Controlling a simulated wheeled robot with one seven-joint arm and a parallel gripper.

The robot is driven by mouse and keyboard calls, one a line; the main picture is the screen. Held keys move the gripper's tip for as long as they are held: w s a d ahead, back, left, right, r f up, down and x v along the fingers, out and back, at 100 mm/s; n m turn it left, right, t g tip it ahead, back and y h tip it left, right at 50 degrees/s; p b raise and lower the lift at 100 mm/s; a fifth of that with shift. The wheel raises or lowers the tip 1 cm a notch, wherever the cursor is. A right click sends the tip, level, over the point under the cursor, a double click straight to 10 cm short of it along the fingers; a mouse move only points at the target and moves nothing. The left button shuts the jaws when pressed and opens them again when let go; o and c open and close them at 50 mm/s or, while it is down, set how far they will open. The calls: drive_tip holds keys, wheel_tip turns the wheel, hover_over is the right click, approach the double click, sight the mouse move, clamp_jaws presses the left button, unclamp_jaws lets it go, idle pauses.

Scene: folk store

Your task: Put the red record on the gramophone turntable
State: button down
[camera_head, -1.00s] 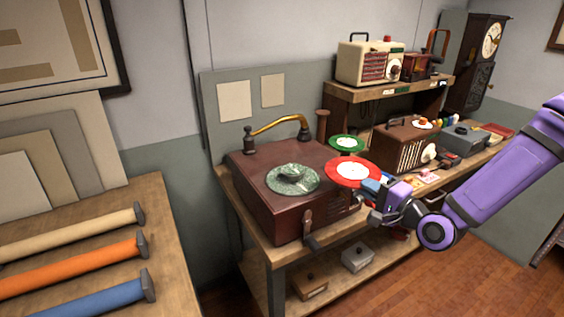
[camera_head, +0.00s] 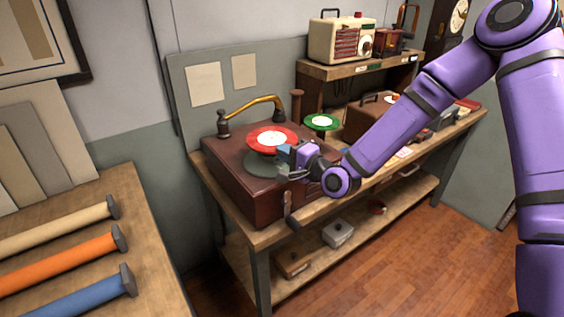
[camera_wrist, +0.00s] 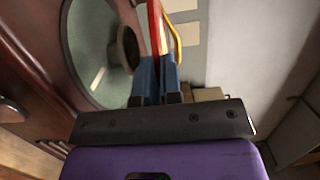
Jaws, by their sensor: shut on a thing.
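The red record (camera_head: 271,139) with a white label is held flat above the gramophone's green turntable (camera_head: 262,166), covering its back part in the head view. My gripper (camera_head: 292,158) is shut on the record's near right edge. In the wrist view the record (camera_wrist: 155,25) shows edge-on between the blue fingertips (camera_wrist: 157,78). The turntable (camera_wrist: 85,50) lies beside it there, with a dark knob-like piece at its centre, apart from the record. The gramophone (camera_head: 232,176) is a dark red-brown box with a brass tonearm (camera_head: 252,106) at its back.
A wooden radio (camera_head: 372,117) and a cream radio (camera_head: 342,38) are farther right. Small boxes (camera_head: 338,234) sit on the lower shelf. Coloured rolls (camera_head: 70,245) lie on the left table.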

drive_tip(key=shift+w+a, duration=0.25)
drive_tip(key=shift+a, duration=0.3)
drive_tip(key=shift+d+f, duration=0.1)
drive_tip(key=shift+f, duration=1.65)
drive_tip(key=shift+f, duration=0.1)
drive_tip(key=c, duration=1.3)
unclamp_jaws()
drive_tip(key=shift+s+d, duration=0.15)
drive_tip(key=v, duration=1.1)
drive_tip(key=shift+s+d, duration=0.2)
drive_tip(key=shift+s, duration=0.05)
